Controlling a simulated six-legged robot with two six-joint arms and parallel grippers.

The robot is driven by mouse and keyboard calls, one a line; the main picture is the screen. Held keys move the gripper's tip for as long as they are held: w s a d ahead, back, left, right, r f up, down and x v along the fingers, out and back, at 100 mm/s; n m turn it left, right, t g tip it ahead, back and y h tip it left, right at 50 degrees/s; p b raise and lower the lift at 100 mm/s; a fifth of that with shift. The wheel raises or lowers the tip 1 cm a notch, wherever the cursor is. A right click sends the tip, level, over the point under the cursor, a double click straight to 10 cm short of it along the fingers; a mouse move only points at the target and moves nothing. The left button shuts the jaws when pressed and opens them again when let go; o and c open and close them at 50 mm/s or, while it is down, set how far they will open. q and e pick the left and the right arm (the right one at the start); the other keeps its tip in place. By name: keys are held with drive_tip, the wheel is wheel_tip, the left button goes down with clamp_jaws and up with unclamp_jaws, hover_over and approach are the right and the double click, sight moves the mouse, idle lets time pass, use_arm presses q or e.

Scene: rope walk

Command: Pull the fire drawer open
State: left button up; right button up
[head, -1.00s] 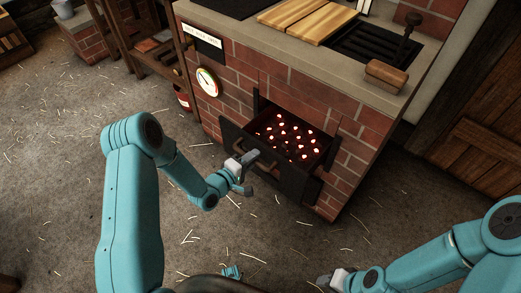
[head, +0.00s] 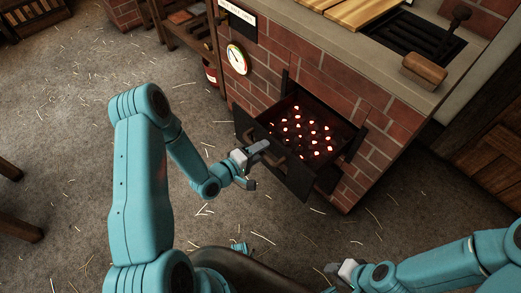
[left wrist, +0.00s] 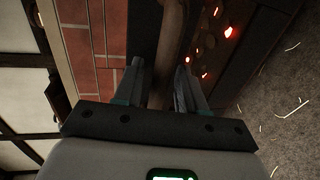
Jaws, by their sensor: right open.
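The fire drawer (head: 305,170) stands pulled out of the brick stove, with glowing coals (head: 308,130) inside. Its curved handle (head: 277,157) is on the dark front panel. My left gripper (head: 257,165) is at the handle. In the left wrist view the handle bar (left wrist: 170,40) runs between the fingers of my left gripper (left wrist: 161,75), which are around it; the exact contact is hard to see. My right gripper (head: 340,278) is open and empty, low in front of the stove and apart from the drawer.
The straw-strewn floor (head: 85,125) is open to the left.

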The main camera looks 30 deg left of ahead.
use_arm(q)
drive_tip(key=p+v, duration=0.1)
drive_tip(key=v, duration=1.5)
drive_tip(key=shift+s, duration=0.2)
